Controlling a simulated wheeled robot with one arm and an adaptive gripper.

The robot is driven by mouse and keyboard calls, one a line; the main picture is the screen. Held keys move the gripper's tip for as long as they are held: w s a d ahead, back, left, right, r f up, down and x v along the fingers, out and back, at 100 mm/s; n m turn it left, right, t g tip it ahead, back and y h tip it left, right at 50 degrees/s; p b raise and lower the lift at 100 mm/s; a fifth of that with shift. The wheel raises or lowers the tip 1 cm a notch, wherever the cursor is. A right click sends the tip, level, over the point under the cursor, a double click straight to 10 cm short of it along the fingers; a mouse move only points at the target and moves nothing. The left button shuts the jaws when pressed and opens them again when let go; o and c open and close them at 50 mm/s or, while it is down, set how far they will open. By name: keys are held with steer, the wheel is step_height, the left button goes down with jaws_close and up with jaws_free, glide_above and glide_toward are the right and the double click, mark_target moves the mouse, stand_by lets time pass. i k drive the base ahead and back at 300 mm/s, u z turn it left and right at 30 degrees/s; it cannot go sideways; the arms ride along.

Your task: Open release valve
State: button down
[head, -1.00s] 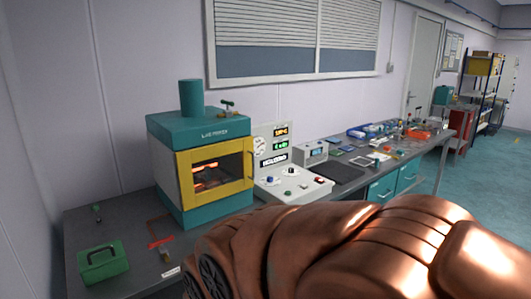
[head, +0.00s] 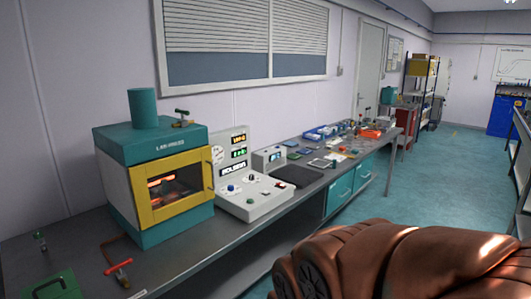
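A teal and yellow box-shaped machine (head: 160,180) stands on the left part of the bench, with an orange glow behind the window of its yellow-framed front. A small valve (head: 181,118) with a handle sits on its top, right of a teal cylinder (head: 143,108). Another small valve-like fitting with a red handle (head: 118,266) is on a copper-coloured pipe on the bench, in front of the machine. I cannot tell which is the release valve. My copper-coloured arm fills the lower right. My gripper is not in view.
A control panel (head: 252,203) with lit displays and knobs stands right of the machine. The grey bench (head: 190,262) runs back with several small items. Open teal floor (head: 440,180) lies to the right.

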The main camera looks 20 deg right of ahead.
mark_target(118, 267)
steer(key=z, duration=0.2)
steer(key=i, duration=1)
steer(key=u, duration=1.9)
steer(key=k, duration=1.35)
steer(key=u, duration=0.65)
steer(key=i, duration=0.7)
steer(key=u, duration=0.15)
